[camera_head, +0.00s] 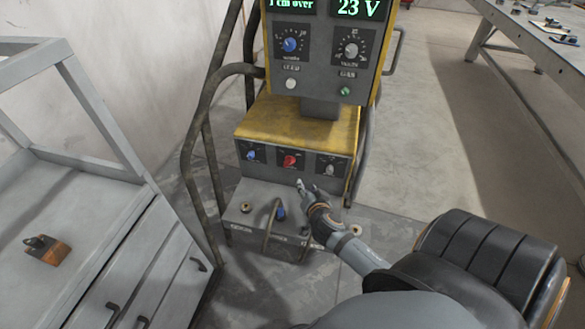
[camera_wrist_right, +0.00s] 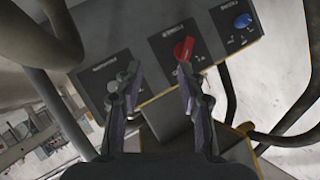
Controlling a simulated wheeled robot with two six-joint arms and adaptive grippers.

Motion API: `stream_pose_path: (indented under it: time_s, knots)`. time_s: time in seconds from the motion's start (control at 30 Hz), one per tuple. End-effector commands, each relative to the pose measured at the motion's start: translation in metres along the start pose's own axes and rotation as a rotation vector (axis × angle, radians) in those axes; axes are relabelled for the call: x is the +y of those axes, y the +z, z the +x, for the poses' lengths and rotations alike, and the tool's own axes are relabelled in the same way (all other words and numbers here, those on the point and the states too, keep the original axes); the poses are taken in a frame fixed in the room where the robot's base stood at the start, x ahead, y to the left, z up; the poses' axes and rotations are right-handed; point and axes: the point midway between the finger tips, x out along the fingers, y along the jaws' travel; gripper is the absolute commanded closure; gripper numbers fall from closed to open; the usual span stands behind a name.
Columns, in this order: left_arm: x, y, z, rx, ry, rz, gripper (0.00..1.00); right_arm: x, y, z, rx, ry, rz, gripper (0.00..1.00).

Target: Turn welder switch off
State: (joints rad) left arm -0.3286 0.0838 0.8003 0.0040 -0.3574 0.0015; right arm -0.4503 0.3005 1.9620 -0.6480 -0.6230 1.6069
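The welder (camera_head: 300,125) is a yellow and grey cabinet with a lower panel holding a blue, a red and a grey knob. The red switch knob (camera_head: 290,161) sits in the middle of that panel. It also shows in the wrist view (camera_wrist_right: 184,48), just beyond the tip of the right-hand finger. My right gripper (camera_head: 307,186) is in front of the panel, just below and right of the red knob. In the wrist view its two fingers (camera_wrist_right: 158,76) stand apart with nothing between them. My left gripper is out of view.
The blue knob (camera_head: 251,155) and grey knob (camera_head: 330,169) flank the red one. A bent tube frame (camera_head: 187,150) runs along the welder's left side. A grey drawer cabinet (camera_head: 130,265) stands at left, and a workbench (camera_head: 535,45) at upper right. Floor between welder and workbench is clear.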

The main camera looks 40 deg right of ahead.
Motion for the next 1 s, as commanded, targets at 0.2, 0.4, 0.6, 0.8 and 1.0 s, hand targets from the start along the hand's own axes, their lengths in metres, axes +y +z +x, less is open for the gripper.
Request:
stream_pose_path:
  time_s: [0.2, 0.4, 0.6, 0.8, 1.0]
  knots:
    - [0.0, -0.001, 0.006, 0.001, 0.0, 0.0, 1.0, -0.025, -0.015, 0.009, 0.051, -0.16, 0.191, 0.61]
    - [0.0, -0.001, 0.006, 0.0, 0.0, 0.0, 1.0, -0.028, -0.016, 0.011, 0.05, -0.176, 0.215, 0.61]
    - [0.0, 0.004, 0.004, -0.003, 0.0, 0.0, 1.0, -0.034, -0.019, 0.043, 0.052, -0.174, 0.217, 0.61]
    - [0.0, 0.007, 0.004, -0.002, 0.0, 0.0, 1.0, -0.041, -0.022, 0.084, 0.051, -0.174, 0.216, 0.61]
    - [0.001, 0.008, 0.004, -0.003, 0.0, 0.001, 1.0, -0.044, -0.022, 0.108, 0.05, -0.173, 0.216, 0.61]
